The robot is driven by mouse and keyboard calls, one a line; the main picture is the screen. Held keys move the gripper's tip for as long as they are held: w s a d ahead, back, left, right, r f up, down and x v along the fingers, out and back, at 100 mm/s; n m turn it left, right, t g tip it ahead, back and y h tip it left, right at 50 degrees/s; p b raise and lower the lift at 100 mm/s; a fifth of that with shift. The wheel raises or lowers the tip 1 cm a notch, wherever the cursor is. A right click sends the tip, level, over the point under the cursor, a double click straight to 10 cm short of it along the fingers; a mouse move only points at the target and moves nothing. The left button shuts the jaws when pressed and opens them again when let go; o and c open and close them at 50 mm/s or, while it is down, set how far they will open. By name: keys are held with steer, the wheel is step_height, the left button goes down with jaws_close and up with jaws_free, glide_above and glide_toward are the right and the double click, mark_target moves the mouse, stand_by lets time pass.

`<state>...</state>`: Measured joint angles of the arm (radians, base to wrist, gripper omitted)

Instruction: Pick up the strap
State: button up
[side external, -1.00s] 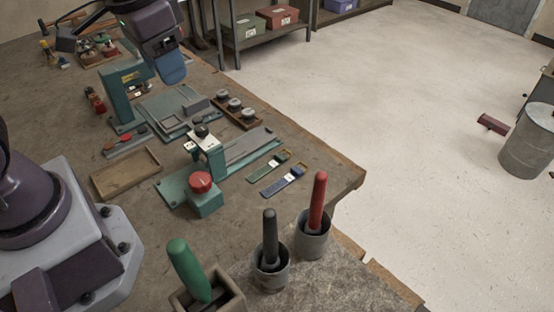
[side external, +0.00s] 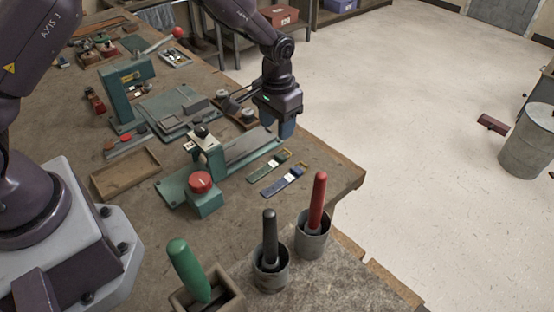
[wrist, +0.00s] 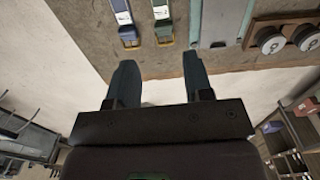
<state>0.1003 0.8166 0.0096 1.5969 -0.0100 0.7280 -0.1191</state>
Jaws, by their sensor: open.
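Two straps lie flat and side by side on the bench near its right edge: a green strap (side external: 268,168) and a blue strap (side external: 282,182), each with a pale patch and a brass-coloured buckle. In the wrist view, the ends of the blue strap (wrist: 126,20) and the green strap (wrist: 162,15) show at the top. My gripper (side external: 286,128) is open and empty, above and behind the straps near the bench edge, with its fingers pointing down. In the wrist view, the gap between the fingertips (wrist: 160,64) is over the bench edge, apart from both straps.
A green stitching machine (side external: 207,190) with a red knob stands left of the straps. A tray of spools (wrist: 274,28) is on the bench by the machine's far end. Pots with a black handle (side external: 269,240) and a red handle (side external: 317,200) stand in front.

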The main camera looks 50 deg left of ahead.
glide_above(278, 157)
steer(key=f, duration=0.4)
steer(key=shift+s+d+f, duration=0.1)
steer(key=shift+s+f, duration=0.15)
steer(key=shift+f, duration=0.05)
steer(key=f, duration=0.5)
steer(key=shift+w+f, duration=0.15)
steer(key=shift+w, duration=0.1)
steer(key=c, duration=0.7)
